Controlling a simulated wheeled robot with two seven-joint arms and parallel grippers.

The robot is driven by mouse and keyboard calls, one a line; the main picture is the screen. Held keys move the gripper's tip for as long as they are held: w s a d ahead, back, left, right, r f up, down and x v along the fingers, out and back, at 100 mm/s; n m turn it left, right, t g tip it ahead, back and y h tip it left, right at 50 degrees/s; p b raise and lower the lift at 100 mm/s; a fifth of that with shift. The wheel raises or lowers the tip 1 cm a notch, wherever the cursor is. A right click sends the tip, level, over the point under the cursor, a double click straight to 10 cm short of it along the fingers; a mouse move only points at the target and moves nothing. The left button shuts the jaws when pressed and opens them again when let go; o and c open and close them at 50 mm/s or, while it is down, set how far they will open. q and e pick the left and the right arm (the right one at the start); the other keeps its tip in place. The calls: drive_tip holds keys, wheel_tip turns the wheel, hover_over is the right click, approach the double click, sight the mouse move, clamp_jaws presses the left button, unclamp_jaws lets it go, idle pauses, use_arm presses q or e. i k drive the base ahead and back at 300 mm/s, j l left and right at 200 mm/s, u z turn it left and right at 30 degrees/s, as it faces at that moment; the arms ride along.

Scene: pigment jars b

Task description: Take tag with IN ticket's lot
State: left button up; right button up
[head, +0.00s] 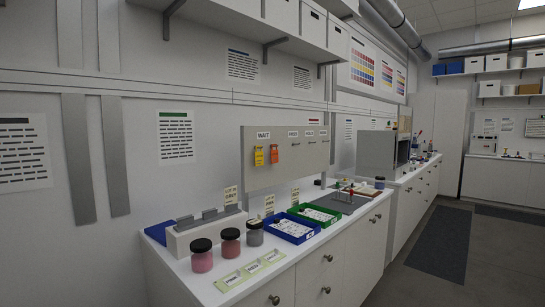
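A yellow tag (259,156) and an orange tag (274,154) hang on the grey wall board (290,170), below its "WAIT" label (264,134). Their print is too small to read. Several cream tickets stand on the counter: one (231,194) behind the grey slotted block (205,232), one (269,204) behind the blue tray (293,229), and one (295,196) near the green tray (318,214). I cannot read their lots or tell which one is IN. Neither of my grippers is in view.
Three dark-lidded jars, pink (202,256), red (230,242) and grey (254,232), stand at the counter's front left. A pale green labelled strip (252,270) lies before them. A grey mat (341,202) with small items lies right. The floor (490,255) is open.

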sight(258, 155)
drive_tip(key=i+l, duration=0.1)
drive_tip(key=l, duration=0.2)
drive_tip(key=i+l+u, duration=0.1)
drive_tip(key=l, duration=0.2)
drive_tip(key=i+l, duration=0.15)
drive_tip(key=l, duration=0.2)
drive_tip(key=i+l+u, duration=0.1)
drive_tip(key=l, duration=0.2)
